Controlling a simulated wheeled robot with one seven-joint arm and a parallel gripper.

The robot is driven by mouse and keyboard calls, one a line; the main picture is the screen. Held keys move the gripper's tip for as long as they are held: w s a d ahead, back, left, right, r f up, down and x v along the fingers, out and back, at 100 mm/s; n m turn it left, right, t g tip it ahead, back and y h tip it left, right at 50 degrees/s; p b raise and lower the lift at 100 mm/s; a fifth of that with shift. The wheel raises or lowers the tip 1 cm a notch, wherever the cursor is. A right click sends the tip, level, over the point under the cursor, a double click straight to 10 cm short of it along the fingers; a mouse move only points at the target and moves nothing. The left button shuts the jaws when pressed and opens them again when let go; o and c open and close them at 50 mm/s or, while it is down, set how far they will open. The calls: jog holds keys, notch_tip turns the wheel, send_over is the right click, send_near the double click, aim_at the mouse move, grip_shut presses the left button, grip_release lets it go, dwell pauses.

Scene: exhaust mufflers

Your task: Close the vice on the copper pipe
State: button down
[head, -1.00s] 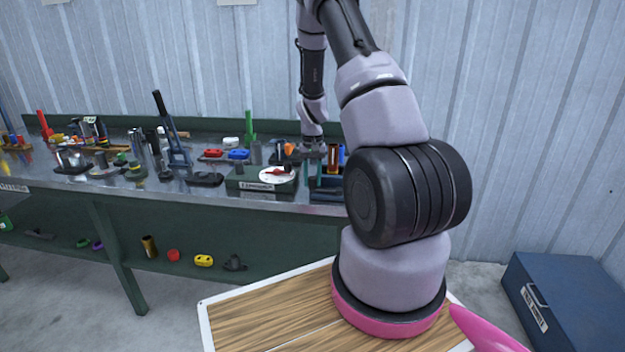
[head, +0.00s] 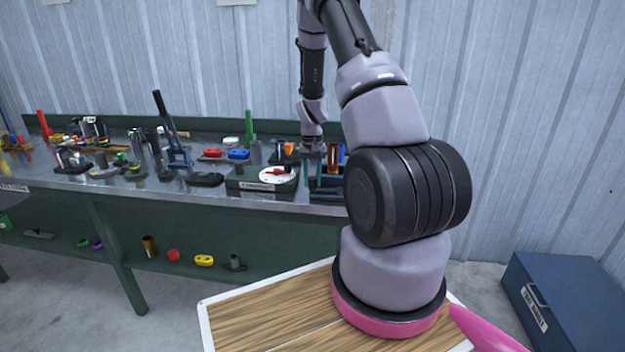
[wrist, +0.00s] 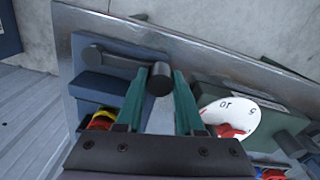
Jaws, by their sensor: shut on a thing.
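The blue vice (wrist: 92,88) sits at the bench's front edge in the wrist view; part of it shows below my gripper in the head view (head: 328,194). Its dark grey crank handle (wrist: 115,59) ends in a round knob (wrist: 160,80). My gripper (wrist: 161,74) has its two green fingers on either side of the knob and is shut on it. A brown, copper-coloured upright pipe (head: 335,156) shows just right of my gripper in the head view. My arm hides part of the vice, and I cannot tell the gap between its jaws.
A green box with a white numbered dial (wrist: 229,114) and red pointer stands close beside the vice; it also shows in the head view (head: 262,180). Several tools and coloured parts crowd the bench to the left. A blue toolbox (head: 560,292) stands on the floor at right.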

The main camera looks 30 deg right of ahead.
aim_at(322, 190)
jog(key=s+n, duration=0.1)
jog(key=n, duration=0.1)
jog(key=s+a+n, duration=0.1)
jog(key=s+n, duration=0.1)
jog(key=shift+s, duration=0.1)
jog(key=s+d+n, duration=0.2)
jog(key=s+n, duration=0.5)
jog(key=n, duration=0.3)
jog(key=shift+s+n, duration=0.35)
jog(key=shift+n, duration=0.05)
dwell(0.3)
jog(key=c, duration=0.5)
grip_release()
